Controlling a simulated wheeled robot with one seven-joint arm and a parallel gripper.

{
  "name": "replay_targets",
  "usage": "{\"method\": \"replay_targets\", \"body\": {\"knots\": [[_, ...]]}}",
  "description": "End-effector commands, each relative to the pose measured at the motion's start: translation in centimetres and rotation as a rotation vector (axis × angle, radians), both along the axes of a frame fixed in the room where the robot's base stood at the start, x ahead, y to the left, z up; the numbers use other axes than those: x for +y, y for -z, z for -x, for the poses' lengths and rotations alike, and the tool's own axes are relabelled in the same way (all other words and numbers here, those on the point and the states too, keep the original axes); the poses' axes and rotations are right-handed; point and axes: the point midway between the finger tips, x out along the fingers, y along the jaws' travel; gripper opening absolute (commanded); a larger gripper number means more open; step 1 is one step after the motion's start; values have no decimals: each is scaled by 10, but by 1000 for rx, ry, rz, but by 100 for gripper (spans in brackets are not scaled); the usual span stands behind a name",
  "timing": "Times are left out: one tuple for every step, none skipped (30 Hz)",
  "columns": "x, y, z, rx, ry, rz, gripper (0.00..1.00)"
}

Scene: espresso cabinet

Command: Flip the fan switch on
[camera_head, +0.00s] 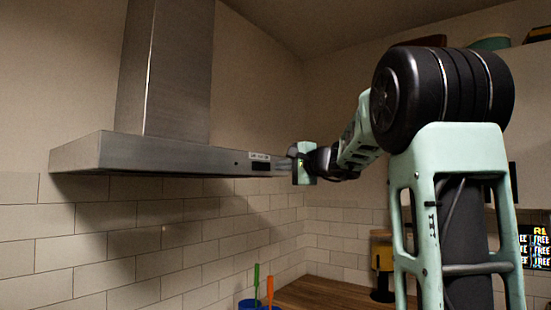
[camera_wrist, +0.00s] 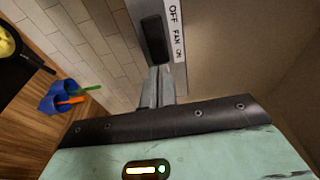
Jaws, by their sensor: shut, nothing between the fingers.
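The steel range hood (camera_head: 160,152) hangs on the tiled wall at the left of the head view. Its front edge bears a dark fan switch (camera_head: 259,167) under a white label. In the wrist view the switch (camera_wrist: 153,38) is a black rocker beside the label (camera_wrist: 174,30), which reads OFF, FAN, ON. My gripper (camera_head: 280,166) is shut and empty, just right of the switch along the hood edge. In the wrist view its fingertips (camera_wrist: 159,70) are near the ON end of the rocker. I cannot tell whether they touch it or which way it is tilted.
A dark pan (camera_wrist: 20,55) with yellow contents is at the wrist view's left. A yellow and black appliance (camera_head: 382,262) stands in the back corner.

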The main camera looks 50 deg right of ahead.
Motion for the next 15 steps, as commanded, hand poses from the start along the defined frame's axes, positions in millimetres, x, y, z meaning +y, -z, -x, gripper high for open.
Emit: {"method": "replay_targets", "body": {"knots": [[-2, -5, -8, 2, 0, -2, 0], [-2, -4, -13, 1, 0, -4, 0], [-3, -4, -18, 2, 0, -1, 0], [-3, -4, -21, 1, 0, -2, 0], [-4, -4, -24, 1, 0, -2, 0], [-4, -3, -28, 1, 0, -1, 0], [-5, -3, -30, 1, 1, 0, 0], [-5, -3, -32, 0, 1, 0, 0], [-5, -2, -34, 0, 1, 0, 0], [-5, -2, -35, 0, 0, 0, 0], [-5, -1, -36, 0, 0, 0, 0], [-5, -1, -36, 0, 0, 0, 0], [-5, 0, -37, 0, 0, 1, 0], [-5, 0, -37, 0, 0, 1, 0], [-5, 0, -37, 0, 0, 1, 0]]}}
